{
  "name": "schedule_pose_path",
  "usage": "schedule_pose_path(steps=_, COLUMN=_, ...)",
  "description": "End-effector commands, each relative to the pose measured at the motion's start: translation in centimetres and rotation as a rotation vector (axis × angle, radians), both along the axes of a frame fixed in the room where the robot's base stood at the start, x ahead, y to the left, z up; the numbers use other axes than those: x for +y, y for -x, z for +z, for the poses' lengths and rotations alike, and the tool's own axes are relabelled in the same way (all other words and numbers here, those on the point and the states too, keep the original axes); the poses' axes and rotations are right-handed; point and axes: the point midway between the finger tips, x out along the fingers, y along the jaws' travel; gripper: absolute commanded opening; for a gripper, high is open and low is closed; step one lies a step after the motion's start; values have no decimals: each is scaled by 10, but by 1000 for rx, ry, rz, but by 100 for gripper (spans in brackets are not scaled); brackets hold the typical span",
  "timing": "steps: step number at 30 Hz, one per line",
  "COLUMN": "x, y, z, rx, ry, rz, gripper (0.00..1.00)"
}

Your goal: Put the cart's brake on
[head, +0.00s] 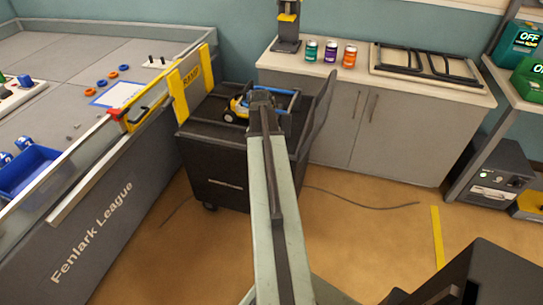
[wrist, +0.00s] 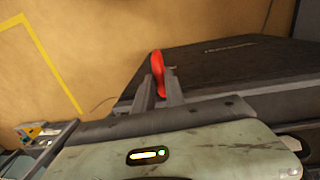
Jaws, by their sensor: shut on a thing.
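The dark cart (head: 212,170) stands between the field table and the back counter. A small yellow and blue robot sits on its top, partly behind my arm. In the wrist view the cart's dark side (wrist: 235,58) fills the upper right. A red brake lever (wrist: 157,66) stands up at its edge. My gripper (wrist: 160,86) is shut on the lever, with one grey finger on each side of it. In the head view my arm reaches over the cart and hides the lever and the fingers.
The field table (head: 90,225) with its clear wall is on the left, close to the cart. A yellow ramp panel (head: 188,82) stands at the cart's left side. A counter (head: 400,86) with several canisters is behind. A cable (head: 365,204) lies on the open floor at right.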

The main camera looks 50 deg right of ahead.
Motion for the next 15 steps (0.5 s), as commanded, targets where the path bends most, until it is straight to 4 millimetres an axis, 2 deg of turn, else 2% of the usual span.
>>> schedule_pose_path(steps=15, x=7, y=-44, z=-15, rx=-2, ry=-4, rz=-22, gripper=0)
